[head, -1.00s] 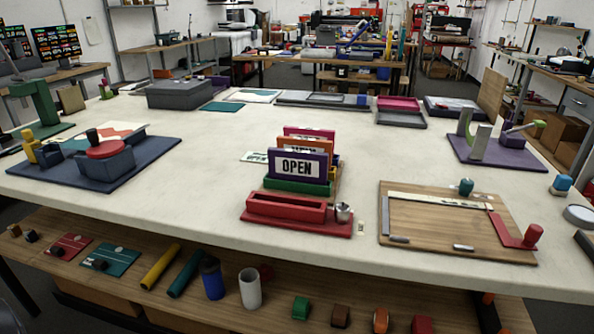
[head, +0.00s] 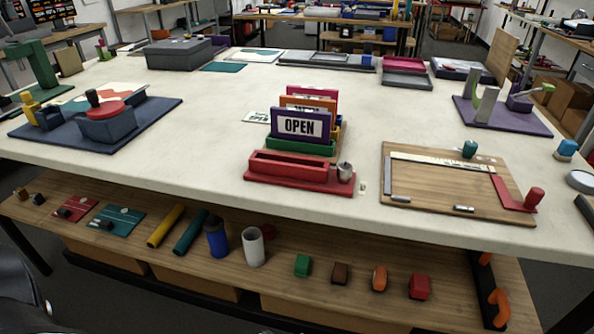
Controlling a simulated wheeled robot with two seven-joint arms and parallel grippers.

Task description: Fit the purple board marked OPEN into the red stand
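The purple board marked OPEN (head: 300,125) stands upright in the front slot of a green rack (head: 300,147) on the table. Orange and pink boards stand behind it. The red stand (head: 300,172) lies just in front of the rack, near the table's front edge. Its long trough looks empty, and a small silver cup (head: 345,172) sits at its right end. Neither gripper can be made out in the head view. A dark shape at the lower left corner may be part of my body.
A wooden board with a red-handled arm (head: 450,182) lies to the right of the stand. A blue board with a round press (head: 100,125) lies to the left. The table between them is mostly clear. A lower shelf (head: 180,265) holds rolls, cups and small blocks.

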